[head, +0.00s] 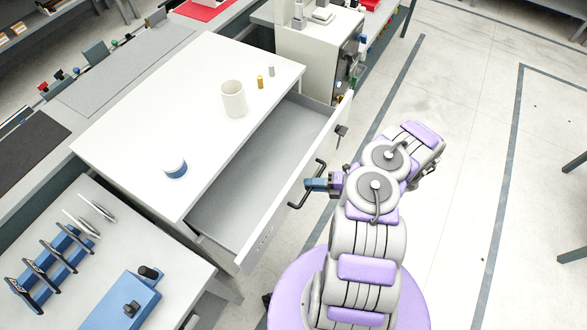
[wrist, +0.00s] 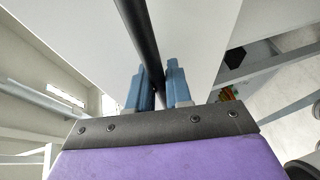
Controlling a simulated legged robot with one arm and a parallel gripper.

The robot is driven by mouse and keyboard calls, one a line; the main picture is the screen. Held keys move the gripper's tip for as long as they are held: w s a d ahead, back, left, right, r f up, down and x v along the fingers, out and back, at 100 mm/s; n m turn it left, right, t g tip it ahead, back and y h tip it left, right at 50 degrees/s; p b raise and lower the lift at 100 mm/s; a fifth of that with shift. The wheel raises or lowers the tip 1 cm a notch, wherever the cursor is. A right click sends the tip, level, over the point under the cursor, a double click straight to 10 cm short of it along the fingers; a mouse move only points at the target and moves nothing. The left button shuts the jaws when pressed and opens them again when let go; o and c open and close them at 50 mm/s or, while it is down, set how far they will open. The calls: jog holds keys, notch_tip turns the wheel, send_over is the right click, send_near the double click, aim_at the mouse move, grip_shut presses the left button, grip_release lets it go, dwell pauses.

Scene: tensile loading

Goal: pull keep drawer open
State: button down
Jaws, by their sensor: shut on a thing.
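The drawer (head: 250,165) is pulled well out from under the white bench top in the head view, and its grey inside looks empty. Its black bar handle (head: 294,203) is on the drawer front. My gripper (head: 311,184) is at the handle, its blue fingers shut on it. In the wrist view, the black handle bar (wrist: 141,40) runs down between the two blue fingers (wrist: 158,85). The part of the handle behind the fingers is hidden.
On the bench top (head: 200,90) stand a white cup (head: 233,99), a small brass cylinder (head: 260,82), a grey one (head: 271,71) and a blue-and-white round container (head: 175,168). A blue rack (head: 50,265) sits lower left.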

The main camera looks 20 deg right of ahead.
jog(key=shift+s+d+f+p, duration=0.1)
jog(key=shift+s+d+p, duration=0.1)
jog(key=shift+s+d, duration=0.4)
jog(key=shift+s+d+f+p, duration=0.1)
jog(key=shift+s+d+p, duration=0.2)
jog(key=shift+s, duration=0.5)
jog(key=shift+s+d+p, duration=0.1)
jog(key=shift+s+d, duration=0.45)
jog(key=shift+s, duration=0.15)
jog(key=c, duration=1.4)
grip_release()
jog(key=shift+w, duration=0.1)
jog(key=shift+r, duration=0.1)
jog(key=v, duration=1.7)
jog(key=shift+d, duration=0.2)
